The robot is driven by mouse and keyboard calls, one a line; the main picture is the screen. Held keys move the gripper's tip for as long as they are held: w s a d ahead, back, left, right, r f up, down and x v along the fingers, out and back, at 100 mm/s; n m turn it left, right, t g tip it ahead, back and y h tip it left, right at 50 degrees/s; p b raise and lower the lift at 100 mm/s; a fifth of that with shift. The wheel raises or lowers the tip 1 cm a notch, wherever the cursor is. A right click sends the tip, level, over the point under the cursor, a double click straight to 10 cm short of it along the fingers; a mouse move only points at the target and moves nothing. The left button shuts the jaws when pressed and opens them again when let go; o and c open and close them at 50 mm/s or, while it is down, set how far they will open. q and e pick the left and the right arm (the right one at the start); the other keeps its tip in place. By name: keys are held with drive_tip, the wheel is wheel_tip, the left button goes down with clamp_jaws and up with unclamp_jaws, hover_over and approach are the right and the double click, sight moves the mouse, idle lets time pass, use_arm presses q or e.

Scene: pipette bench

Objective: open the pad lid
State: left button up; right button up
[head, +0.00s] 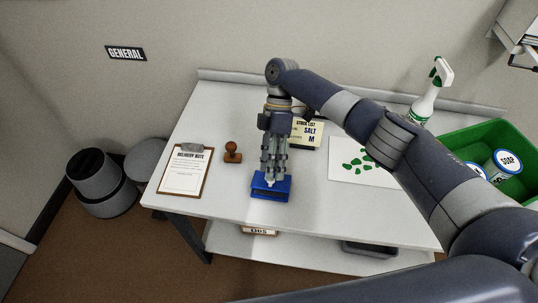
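A blue ink pad (270,194) lies near the front edge of the white table, left of its middle. My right gripper (270,182) points down at the pad, with its fingertips at or just above the pad's top. The fingers cover part of the pad, so I cannot tell how its lid stands or whether they touch it. The fingers look close together, but I cannot tell if they are shut. My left gripper is not in view.
A wooden stamp (232,153) and a clipboard (186,170) lie left of the pad. A stock list sign (310,132) stands behind. A sheet with green shapes (345,172), a spray bottle (425,105) and a green crate (470,139) are on the right.

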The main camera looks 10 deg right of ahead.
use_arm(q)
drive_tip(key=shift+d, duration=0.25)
use_arm(e)
drive_tip(key=v, duration=1.2)
drive_tip(key=shift+a, duration=0.15)
